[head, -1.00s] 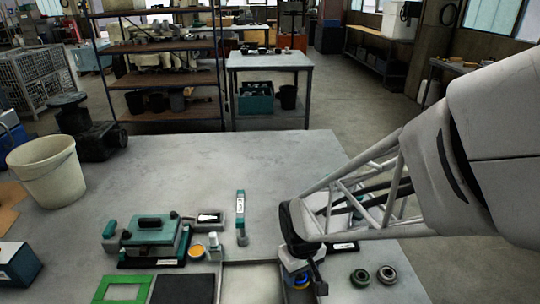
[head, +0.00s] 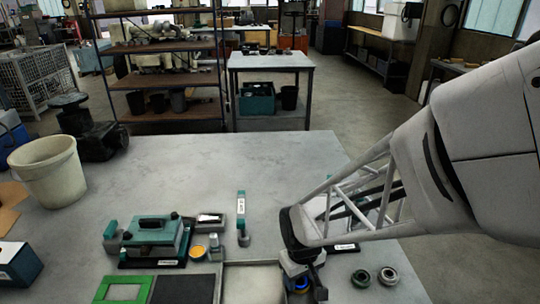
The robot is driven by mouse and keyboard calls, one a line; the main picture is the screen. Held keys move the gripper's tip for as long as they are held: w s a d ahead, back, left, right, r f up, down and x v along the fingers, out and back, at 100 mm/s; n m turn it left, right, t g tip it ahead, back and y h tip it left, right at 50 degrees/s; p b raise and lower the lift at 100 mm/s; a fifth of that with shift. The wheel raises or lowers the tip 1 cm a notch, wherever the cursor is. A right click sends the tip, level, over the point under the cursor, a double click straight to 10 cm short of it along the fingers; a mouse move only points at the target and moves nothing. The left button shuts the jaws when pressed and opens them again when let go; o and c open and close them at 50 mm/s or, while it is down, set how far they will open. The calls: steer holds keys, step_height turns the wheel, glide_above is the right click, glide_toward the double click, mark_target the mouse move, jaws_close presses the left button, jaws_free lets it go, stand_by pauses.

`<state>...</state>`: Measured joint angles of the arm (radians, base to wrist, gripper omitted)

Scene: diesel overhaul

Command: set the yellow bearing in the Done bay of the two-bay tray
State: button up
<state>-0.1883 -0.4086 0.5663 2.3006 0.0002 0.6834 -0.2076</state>
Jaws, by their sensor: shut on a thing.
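My gripper (head: 303,284) points down at the bottom of the head view, by the right side of the pale two-bay tray (head: 222,284). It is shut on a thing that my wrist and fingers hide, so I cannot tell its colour. A blue ring (head: 299,287) shows beside the fingers; I cannot tell whether it is held or lies below them. I cannot make out the yellow bearing for certain. A round orange-yellow piece (head: 197,252) lies by the teal fixture, apart from my gripper. I cannot read the bay labels.
Two dark ring parts, one greenish (head: 361,278) and one grey (head: 388,276), lie right of my gripper. Left are a green frame (head: 97,291), a black mat (head: 182,290) and a teal fixture (head: 155,238). A teal-handled tool (head: 241,215) stands behind the tray. The far tabletop is clear.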

steer(key=shift+f, duration=0.2)
stand_by(0.4)
steer(key=o, duration=1.1)
steer(key=shift+o, duration=0.4)
steer(key=shift+o, duration=0.7)
steer(key=shift+r, duration=0.1)
steer(key=shift+r, duration=3.4)
steer(key=shift+r, duration=2)
